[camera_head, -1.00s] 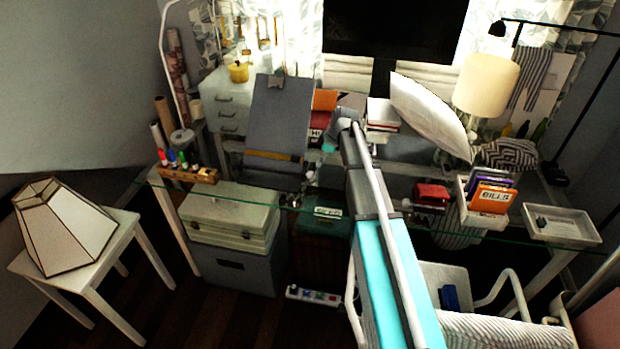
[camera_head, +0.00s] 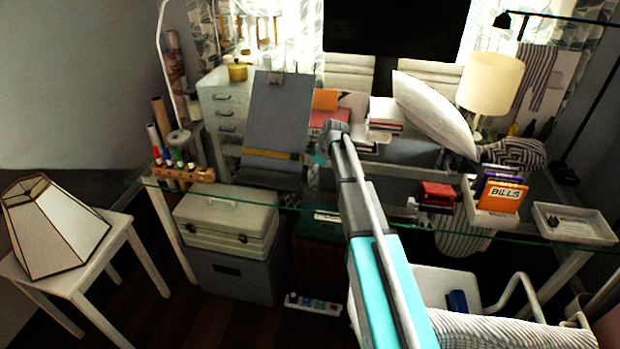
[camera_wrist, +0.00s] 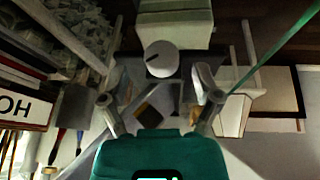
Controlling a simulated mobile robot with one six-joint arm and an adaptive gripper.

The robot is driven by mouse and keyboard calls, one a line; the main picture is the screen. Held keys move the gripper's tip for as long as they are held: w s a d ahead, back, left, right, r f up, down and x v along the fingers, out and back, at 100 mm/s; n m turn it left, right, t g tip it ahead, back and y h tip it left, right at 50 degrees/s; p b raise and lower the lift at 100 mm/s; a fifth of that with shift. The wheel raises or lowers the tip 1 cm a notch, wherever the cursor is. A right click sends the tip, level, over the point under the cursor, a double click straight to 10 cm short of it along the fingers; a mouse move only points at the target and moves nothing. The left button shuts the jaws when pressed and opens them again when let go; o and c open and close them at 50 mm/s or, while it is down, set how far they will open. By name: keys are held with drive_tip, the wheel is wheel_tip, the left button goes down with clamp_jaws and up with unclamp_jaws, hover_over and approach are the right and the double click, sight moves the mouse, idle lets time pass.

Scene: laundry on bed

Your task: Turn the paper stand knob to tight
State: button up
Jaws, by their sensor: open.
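The grey paper stand (camera_head: 279,112) leans upright on the glass desk, with a yellow-and-dark strip across its lower part. In the wrist view a round pale knob (camera_wrist: 161,58) with a dark pointer line shows just beyond my fingertips, roughly centred between them. I cannot read any tight marking. My gripper (camera_wrist: 160,97) is open and empty, its two fingers spread wide on either side of the line to the knob, apart from it. In the head view my gripper (camera_head: 320,158) is mostly hidden behind my wrist, right of the stand; the knob cannot be made out there.
A marker rack (camera_head: 185,173) stands left of the paper stand. Books (camera_head: 384,113) and a pillow (camera_head: 433,108) lie to the right. A red hole punch (camera_head: 436,194), a bills holder (camera_head: 494,198) and a white tray (camera_head: 575,224) sit further right. A monitor (camera_head: 395,35) stands behind.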

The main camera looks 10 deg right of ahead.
drive_tip(key=shift+b+x, duration=0.75)
drive_tip(key=shift+x, duration=0.4)
drive_tip(key=c, duration=1)
drive_tip(key=shift+a, duration=0.25)
clamp_jaws()
drive_tip(key=shift+d, duration=0.25)
